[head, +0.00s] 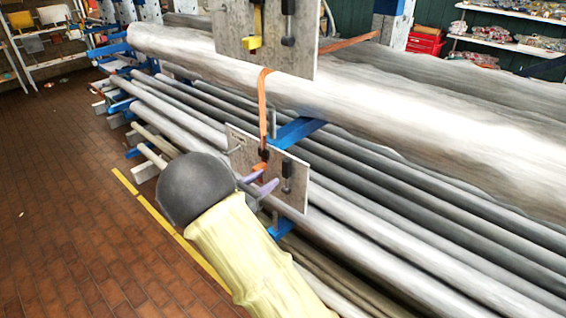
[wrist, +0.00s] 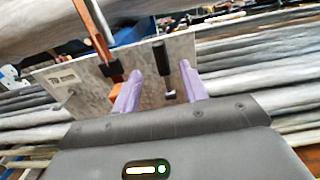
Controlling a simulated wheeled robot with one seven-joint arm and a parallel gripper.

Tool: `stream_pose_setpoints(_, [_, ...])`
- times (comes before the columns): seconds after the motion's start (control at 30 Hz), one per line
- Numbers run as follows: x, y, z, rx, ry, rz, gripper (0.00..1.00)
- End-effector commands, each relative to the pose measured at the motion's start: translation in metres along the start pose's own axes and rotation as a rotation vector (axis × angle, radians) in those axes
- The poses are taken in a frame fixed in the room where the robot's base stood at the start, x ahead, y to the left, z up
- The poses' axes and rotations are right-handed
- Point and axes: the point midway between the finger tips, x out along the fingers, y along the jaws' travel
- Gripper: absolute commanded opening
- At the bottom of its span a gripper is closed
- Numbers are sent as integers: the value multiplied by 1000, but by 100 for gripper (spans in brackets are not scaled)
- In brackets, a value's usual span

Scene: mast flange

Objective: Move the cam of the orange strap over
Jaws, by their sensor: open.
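The orange strap (head: 262,105) runs over the large grey mast and down to a lower grey plate (head: 297,195). It also shows in the wrist view (wrist: 90,22). There it meets a black buckle part (wrist: 111,70) with an orange block (wrist: 117,92) below, partly hidden behind my left finger. The orange part (head: 259,169) also shows in the head view. My gripper (head: 264,182) has two purple fingers, apart and empty, in front of the plate. In the wrist view my gripper (wrist: 160,72) has a black lever (wrist: 160,58) appearing between its fingers, and the orange block to their left.
An upper grey plate (head: 232,25) carries a yellow handle (head: 251,42) and a black one (head: 288,40). Long grey poles (head: 420,205) lie on blue rack arms (head: 296,131) around the lower plate. The brick floor (head: 75,215) at left is clear.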

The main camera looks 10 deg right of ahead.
Motion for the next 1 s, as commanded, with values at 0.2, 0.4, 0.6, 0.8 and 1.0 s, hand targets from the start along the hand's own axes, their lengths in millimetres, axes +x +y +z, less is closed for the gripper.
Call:
stream_pose_setpoints(0.2, [40, 0, 3, -1, 0, -3, 44])
stream_pose_setpoints(0.4, [72, 0, 2, 0, 0, -2, 44])
stream_pose_setpoints(0.6, [84, 0, 0, 0, 1, 0, 44])
stream_pose_setpoints(0.8, [84, 0, 0, 0, 1, 1, 44])
stream_pose_setpoints(1.0, [84, 0, 0, 0, 0, 1, 12])
